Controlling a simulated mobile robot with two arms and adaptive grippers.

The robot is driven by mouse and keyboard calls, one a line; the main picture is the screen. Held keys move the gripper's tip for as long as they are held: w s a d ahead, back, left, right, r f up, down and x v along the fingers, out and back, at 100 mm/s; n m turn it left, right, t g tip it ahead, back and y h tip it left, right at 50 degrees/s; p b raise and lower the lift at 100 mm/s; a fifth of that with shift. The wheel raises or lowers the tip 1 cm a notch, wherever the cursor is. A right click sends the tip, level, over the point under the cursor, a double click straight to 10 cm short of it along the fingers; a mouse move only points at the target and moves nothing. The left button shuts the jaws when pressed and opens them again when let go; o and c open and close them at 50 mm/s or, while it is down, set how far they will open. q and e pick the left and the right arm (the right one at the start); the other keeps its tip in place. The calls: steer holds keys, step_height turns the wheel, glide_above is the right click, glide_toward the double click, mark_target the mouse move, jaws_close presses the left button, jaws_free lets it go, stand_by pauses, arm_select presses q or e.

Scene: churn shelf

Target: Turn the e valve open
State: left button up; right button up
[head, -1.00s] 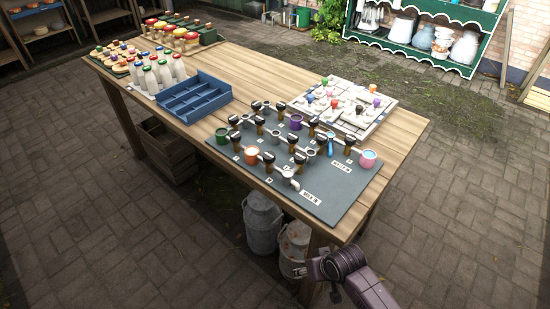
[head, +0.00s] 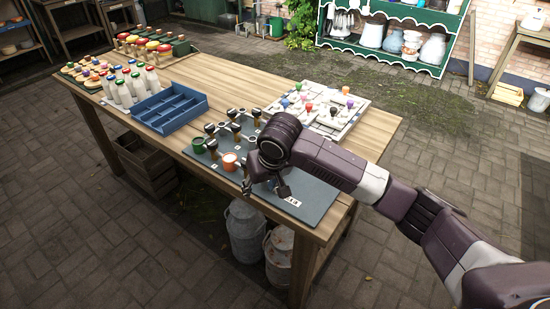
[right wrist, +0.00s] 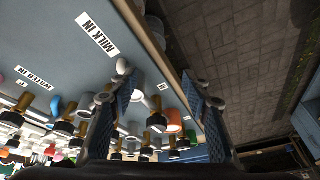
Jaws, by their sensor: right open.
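The grey valve board (head: 318,196) lies on the near right end of the wooden table. Several black-topped valves with brass stems (head: 210,130) stand on its pipes; they also show upside down in the right wrist view (right wrist: 64,127). I cannot tell which valve is e, as its letter is not legible. My right gripper (head: 265,188) is open over the board's near edge and hides part of the board; in the right wrist view its fingers (right wrist: 155,96) are spread. A white "MILK IN" label (right wrist: 97,34) lies beyond the fingertips. My left gripper is not in view.
A blue divided tray (head: 170,110), milk bottles (head: 125,92) and a white board with coloured knobs (head: 325,108) share the table. Milk cans (head: 245,232) stand below.

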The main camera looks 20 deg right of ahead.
steer(key=w+d+r+m+h, duration=0.25)
steer(key=w+d+r, duration=0.25)
steer(key=d+r, duration=0.3)
steer(key=shift+y, duration=0.35)
steer(key=x, duration=0.4)
steer(key=a+p+x, duration=0.1)
steer(key=x, duration=0.2)
steer(key=shift+w+r, duration=0.15)
steer(key=shift+w, duration=0.2)
steer(key=shift+c, duration=0.7)
steer(key=c, duration=1)
